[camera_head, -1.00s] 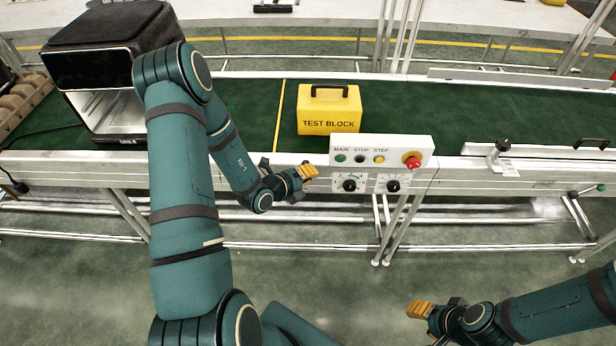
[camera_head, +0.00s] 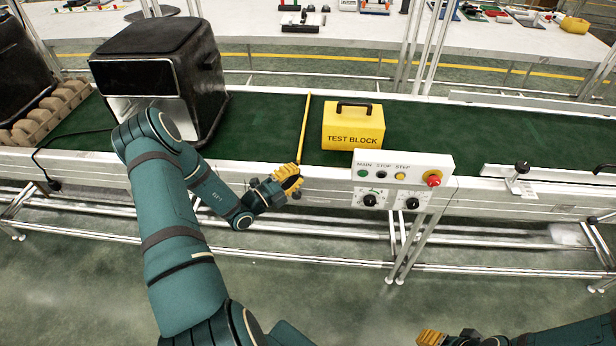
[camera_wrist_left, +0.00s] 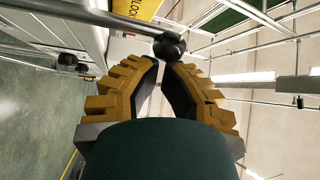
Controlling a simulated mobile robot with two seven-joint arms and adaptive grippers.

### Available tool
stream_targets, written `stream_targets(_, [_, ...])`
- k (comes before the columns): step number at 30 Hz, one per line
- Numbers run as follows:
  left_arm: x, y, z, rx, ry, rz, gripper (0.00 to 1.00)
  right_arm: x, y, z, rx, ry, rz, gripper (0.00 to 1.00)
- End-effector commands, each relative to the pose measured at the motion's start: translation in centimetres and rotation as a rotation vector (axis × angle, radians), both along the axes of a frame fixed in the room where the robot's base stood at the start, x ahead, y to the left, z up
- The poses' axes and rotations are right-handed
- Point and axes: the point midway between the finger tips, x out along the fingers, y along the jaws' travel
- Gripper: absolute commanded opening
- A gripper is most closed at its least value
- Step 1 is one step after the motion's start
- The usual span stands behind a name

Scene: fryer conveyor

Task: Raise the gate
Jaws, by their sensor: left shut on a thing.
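My left gripper (camera_head: 292,172) is at the conveyor's front rail, left of the control box. In the left wrist view its fingers (camera_wrist_left: 165,62) are shut at a black ball knob (camera_wrist_left: 170,46) on the end of a grey rod (camera_wrist_left: 120,22). The knob is hidden in the head view. A thin yellow bar or stripe (camera_head: 304,125) crosses the belt just beyond this gripper; I cannot tell whether it is the gate. My right gripper (camera_head: 432,338) is low at the bottom edge, partly cut off, and its jaws are unclear.
A yellow test block (camera_head: 353,126) stands on the green belt (camera_head: 450,130). The control box (camera_head: 385,165) with buttons and a red stop knob is on the front rail. A black oven-like machine (camera_head: 160,75) stands at the left. The belt is clear right of the block.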

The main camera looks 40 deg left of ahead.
Motion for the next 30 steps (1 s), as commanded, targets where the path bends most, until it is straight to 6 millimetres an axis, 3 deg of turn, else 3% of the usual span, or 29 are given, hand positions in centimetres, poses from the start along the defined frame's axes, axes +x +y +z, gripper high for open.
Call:
stream_targets(10, [-2.5,4.3,-0.9,-0.266,-0.165,0.007,0.0,0.1,0.0,-0.7,0.0,-0.003,-0.001,0.47])
stream_targets(19, [-4.0,6.8,-2.1,-0.258,-0.158,0.005,0.0,0.2,0.0,-1.2,-0.001,-0.006,-0.001,0.47])
stream_targets(30, [-4.9,8.1,-3.1,-0.257,-0.157,0.003,0.0,0.3,0.0,-1.5,-0.001,-0.007,-0.002,0.47])
